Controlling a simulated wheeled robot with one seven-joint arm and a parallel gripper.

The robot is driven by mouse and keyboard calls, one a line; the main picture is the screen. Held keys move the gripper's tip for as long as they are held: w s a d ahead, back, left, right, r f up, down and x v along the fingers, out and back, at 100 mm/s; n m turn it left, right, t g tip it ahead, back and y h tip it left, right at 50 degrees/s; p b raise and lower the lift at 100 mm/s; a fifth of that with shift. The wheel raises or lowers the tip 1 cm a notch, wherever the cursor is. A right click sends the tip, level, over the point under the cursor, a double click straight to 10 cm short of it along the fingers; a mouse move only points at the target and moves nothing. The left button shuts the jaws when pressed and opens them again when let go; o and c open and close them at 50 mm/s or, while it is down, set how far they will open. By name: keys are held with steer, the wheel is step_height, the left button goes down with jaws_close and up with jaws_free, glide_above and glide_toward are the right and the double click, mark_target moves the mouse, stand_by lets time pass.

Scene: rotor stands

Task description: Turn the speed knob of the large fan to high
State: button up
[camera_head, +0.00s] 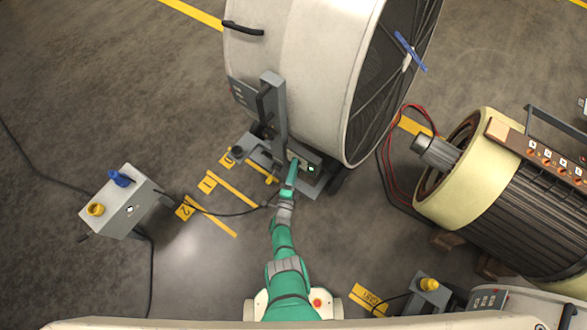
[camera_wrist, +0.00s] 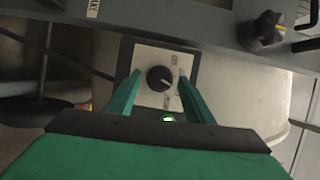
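The large fan (camera_head: 310,60) is a big white drum with a dark grille, standing at the top middle of the head view. A small grey control box (camera_head: 312,168) sits at its base. In the wrist view the box shows a light panel (camera_wrist: 148,98) with a round black speed knob (camera_wrist: 160,78) bearing a pale pointer mark; the lettering is too blurred to read. A small green light (camera_wrist: 168,118) glows below the knob. My gripper (camera_wrist: 160,88) is open, its two green fingers on either side of the knob with gaps. In the head view my gripper (camera_head: 294,172) is at the box.
A dark star-shaped knob (camera_wrist: 268,28) on a grey bar is at the wrist view's upper right. A grey upright post (camera_head: 272,110) stands beside the fan. A box with blue and yellow knobs (camera_head: 122,205) is at left; a large motor (camera_head: 510,190) is at right. Cables cross the floor.

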steer(key=v, duration=1)
steer(key=shift+s, duration=0.35)
steer(key=shift+a, duration=0.1)
